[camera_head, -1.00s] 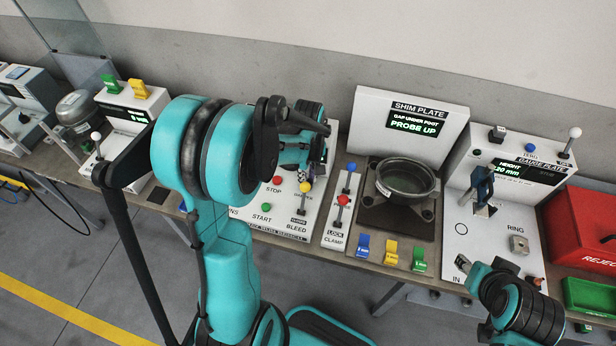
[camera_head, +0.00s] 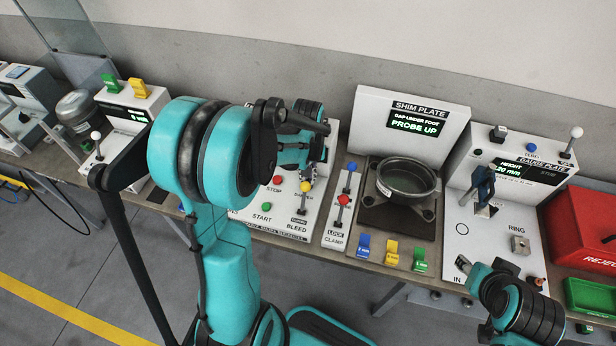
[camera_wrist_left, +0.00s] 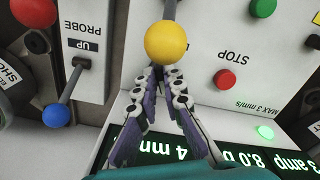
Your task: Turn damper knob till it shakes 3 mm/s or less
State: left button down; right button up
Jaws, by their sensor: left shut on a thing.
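My left gripper (camera_wrist_left: 166,88) is shut at the compressor panel, just beside a yellow ball-topped lever (camera_wrist_left: 166,41). My right gripper (camera_head: 464,266) is low at the right, by the gauge plate.
The red STOP button (camera_wrist_left: 224,79) and a green button (camera_wrist_left: 255,9) lie close to the left fingers. A blue-ended PROBE lever (camera_wrist_left: 56,115) stands at the other side. A shim plate with a round pot (camera_head: 406,178) and a red bin (camera_head: 585,225) are to the right.

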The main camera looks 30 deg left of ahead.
pick_arm(q)
jog(key=m, duration=0.4)
jog(key=shift+a+m, duration=0.1)
jog(key=shift+m, duration=0.2)
jog(key=m, duration=0.4)
jog(key=shift+a, duration=0.1)
jog(key=shift+m, duration=0.4)
jog(key=c, duration=1.6)
grip_release()
jog(key=shift+c, duration=0.2)
notch_tip(320, 180, up, 12)
